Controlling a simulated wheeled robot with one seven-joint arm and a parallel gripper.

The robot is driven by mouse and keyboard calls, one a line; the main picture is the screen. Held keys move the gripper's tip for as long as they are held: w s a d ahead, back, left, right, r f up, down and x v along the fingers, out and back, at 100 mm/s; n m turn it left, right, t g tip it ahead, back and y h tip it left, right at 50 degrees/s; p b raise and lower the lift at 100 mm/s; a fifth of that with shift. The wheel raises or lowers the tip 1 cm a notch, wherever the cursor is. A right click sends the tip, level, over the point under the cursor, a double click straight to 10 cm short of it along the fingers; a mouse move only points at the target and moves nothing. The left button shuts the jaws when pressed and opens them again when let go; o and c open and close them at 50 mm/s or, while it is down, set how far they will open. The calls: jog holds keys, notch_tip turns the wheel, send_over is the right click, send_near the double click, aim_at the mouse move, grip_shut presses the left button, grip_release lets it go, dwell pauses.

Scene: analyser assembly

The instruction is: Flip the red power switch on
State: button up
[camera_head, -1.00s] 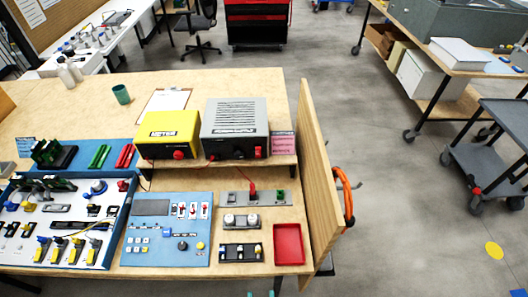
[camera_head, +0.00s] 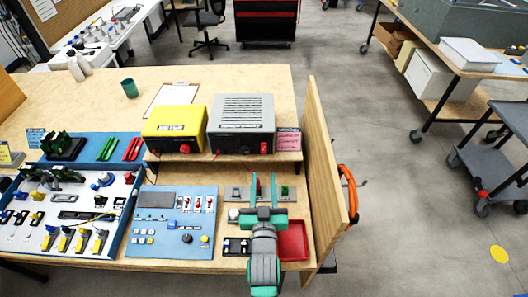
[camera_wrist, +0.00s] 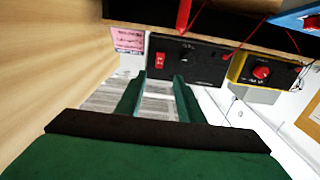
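The red power switch (camera_head: 265,148) is on the black front of the grey box (camera_head: 241,115), near its right end, on the raised wooden shelf. The wrist view is upside down and shows the red switch (camera_wrist: 160,60) just beyond my fingertips and roughly in line with the gap between them. I cannot tell which way the switch is tipped. My gripper (camera_head: 264,178) is in front of and below the grey box, pointing toward it. In the wrist view my gripper (camera_wrist: 159,79) has its two green fingers apart, with nothing between them.
A yellow meter (camera_head: 174,120) stands left of the grey box, and a pink sign (camera_head: 288,141) right of it. A tall wooden panel (camera_head: 323,155) closes the bench's right side. A red tray (camera_head: 292,238) and a blue control panel (camera_head: 175,218) lie below the shelf.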

aim_at(264, 146)
jog(key=w, duration=1.1)
jog(key=shift+w+r, duration=0.4)
grip_shut()
